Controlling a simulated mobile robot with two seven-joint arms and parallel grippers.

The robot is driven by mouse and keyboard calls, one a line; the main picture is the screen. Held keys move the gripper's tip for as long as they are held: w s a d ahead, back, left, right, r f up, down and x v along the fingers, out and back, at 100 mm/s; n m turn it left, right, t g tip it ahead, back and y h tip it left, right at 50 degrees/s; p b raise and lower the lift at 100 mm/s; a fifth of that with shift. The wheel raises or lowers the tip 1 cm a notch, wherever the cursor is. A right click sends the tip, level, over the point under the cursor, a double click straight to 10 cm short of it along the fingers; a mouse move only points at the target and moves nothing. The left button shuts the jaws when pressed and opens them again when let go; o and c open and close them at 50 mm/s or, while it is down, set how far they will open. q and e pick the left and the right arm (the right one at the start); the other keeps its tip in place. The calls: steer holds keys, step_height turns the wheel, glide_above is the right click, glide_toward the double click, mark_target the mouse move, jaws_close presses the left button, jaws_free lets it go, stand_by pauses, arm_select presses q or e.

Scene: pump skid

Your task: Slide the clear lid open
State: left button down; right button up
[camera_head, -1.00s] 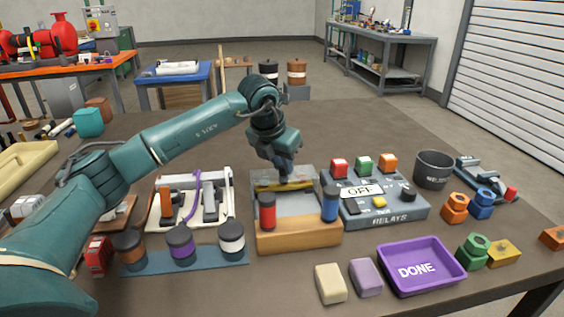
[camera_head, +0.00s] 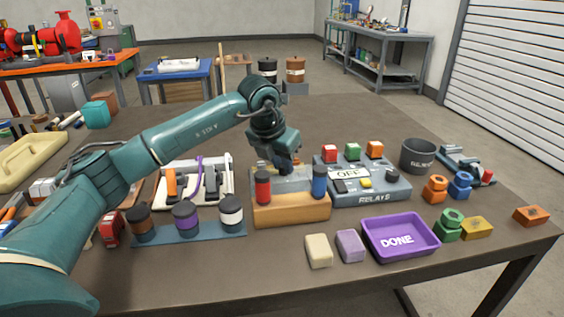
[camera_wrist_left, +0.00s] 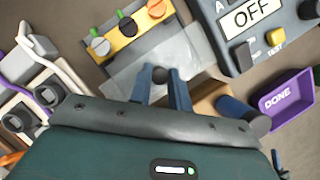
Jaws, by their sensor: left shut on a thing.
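The clear lid (camera_wrist_left: 192,60) is a see-through sheet in the left wrist view, with a small dark knob (camera_wrist_left: 160,74) on it. My left gripper (camera_wrist_left: 160,92) is shut on this knob, its two blue fingers on either side. In the head view my left gripper (camera_head: 286,166) reaches down over the back part of the box with the wooden front (camera_head: 291,211); the arm hides part of the lid there. A yellow block (camera_wrist_left: 128,48) with grey, green and orange knobs shows beyond the lid in the left wrist view. My right gripper is not in view.
A red post (camera_head: 263,187) and a blue post (camera_head: 319,182) stand at the box's front corners. The relay panel (camera_head: 367,188) is close on the right. A white switch unit (camera_head: 205,182) is on the left. A purple tray (camera_head: 425,249) lies front right.

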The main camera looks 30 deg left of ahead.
arm_select(q)
steer(key=c, duration=1.3)
jaws_free()
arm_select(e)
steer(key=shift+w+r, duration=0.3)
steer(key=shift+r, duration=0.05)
arm_select(q)
steer(key=shift+r, duration=0.15)
steer(key=p+v, duration=0.1)
steer(key=v, duration=1.2)
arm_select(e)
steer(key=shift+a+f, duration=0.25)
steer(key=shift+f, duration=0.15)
